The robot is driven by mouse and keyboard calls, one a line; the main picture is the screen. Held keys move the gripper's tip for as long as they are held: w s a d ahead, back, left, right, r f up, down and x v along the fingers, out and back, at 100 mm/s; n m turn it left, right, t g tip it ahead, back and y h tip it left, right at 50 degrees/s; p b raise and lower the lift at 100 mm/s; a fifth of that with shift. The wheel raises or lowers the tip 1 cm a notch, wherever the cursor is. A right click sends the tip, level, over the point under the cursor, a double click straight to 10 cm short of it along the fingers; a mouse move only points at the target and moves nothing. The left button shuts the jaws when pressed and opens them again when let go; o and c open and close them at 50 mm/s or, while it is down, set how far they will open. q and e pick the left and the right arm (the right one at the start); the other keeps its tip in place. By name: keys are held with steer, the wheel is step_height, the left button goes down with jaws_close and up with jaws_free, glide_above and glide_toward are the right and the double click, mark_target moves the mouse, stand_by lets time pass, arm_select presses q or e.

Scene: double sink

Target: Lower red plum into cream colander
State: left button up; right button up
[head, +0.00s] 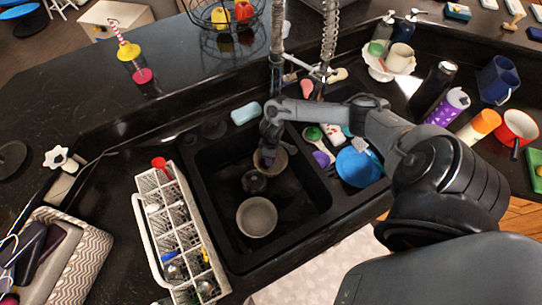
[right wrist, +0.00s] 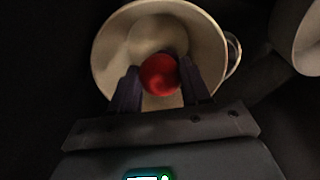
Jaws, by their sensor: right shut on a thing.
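The red plum (right wrist: 158,75) is between the two fingertips of my right gripper (right wrist: 160,85). In the right wrist view it shows over the inside of the round cream colander (right wrist: 108,48), which has a handle at its right side. I cannot tell whether the plum touches the colander's bottom. In the head view my right gripper (head: 267,150) points down into the sink at the colander (head: 279,162), partly covering it; the plum is hidden there. My left gripper is not in view.
A second cream bowl (head: 257,216) stands in the sink nearer the front. The dark drain (head: 254,181) lies between. The faucet (head: 277,70) rises behind the sink. A dish rack (head: 170,216) stands left; a blue bowl (head: 357,168) and utensils lie right.

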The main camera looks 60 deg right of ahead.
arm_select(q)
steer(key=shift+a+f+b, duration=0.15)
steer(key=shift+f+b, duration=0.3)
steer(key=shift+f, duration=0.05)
arm_select(e)
steer(key=shift+f, duration=0.7)
steer(key=o, duration=1.1)
